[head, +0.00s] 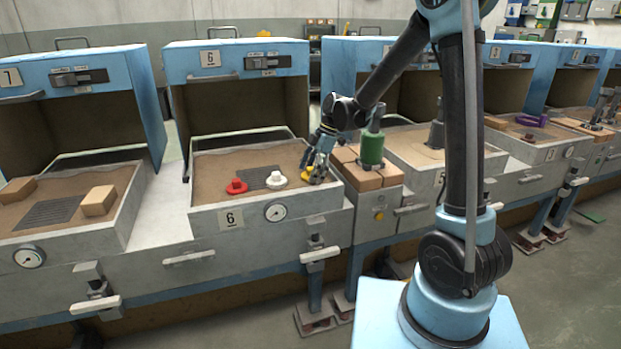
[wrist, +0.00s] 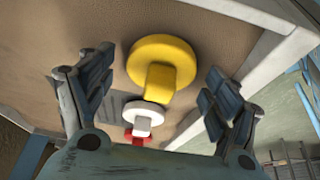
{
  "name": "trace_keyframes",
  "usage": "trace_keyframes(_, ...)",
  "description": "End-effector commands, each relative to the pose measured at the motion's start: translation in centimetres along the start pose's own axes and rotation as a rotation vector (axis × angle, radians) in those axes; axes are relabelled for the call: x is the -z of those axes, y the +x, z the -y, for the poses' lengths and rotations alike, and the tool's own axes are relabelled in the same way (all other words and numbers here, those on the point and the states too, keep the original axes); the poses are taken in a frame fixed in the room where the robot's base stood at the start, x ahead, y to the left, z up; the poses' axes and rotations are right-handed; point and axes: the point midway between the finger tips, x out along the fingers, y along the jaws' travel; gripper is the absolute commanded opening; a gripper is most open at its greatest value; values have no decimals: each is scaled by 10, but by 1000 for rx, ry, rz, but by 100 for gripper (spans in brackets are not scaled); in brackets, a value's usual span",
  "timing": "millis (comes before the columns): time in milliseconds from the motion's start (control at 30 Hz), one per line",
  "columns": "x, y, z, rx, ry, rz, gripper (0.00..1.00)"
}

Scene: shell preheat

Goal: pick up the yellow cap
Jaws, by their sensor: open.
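The yellow cap (wrist: 162,66) is a round disc with a blocky knob, lying on the brown bed of oven 6. In the head view the yellow cap (head: 306,178) shows only in part, behind my gripper. My gripper (head: 317,172) is at the right end of the bed, right at the cap. In the wrist view my gripper (wrist: 152,92) is open, with one finger to each side of the cap's knob. The fingers look apart from the cap. I cannot tell the exact height above it.
A white cap (head: 276,180) and a red cap (head: 236,187) lie left of the yellow one. The tray's metal rim (head: 334,190) runs close on the right. A green cylinder (head: 372,149) stands on bricks (head: 363,179) beyond it. The bed's left part is clear.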

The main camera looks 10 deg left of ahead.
Motion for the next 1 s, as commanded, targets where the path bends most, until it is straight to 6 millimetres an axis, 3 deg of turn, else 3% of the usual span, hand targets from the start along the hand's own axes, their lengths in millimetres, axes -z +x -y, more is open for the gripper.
trace_keyframes(67, 0, 0, 0, 0, 0, 0, 80)
trace_keyframes(267, 0, 0, 0, 0, 0, 0, 35)
trace_keyframes(667, 2, -4, 0, 0, 0, 0, 34)
trace_keyframes(1000, 21, -50, 0, 0, 0, 0, 34)
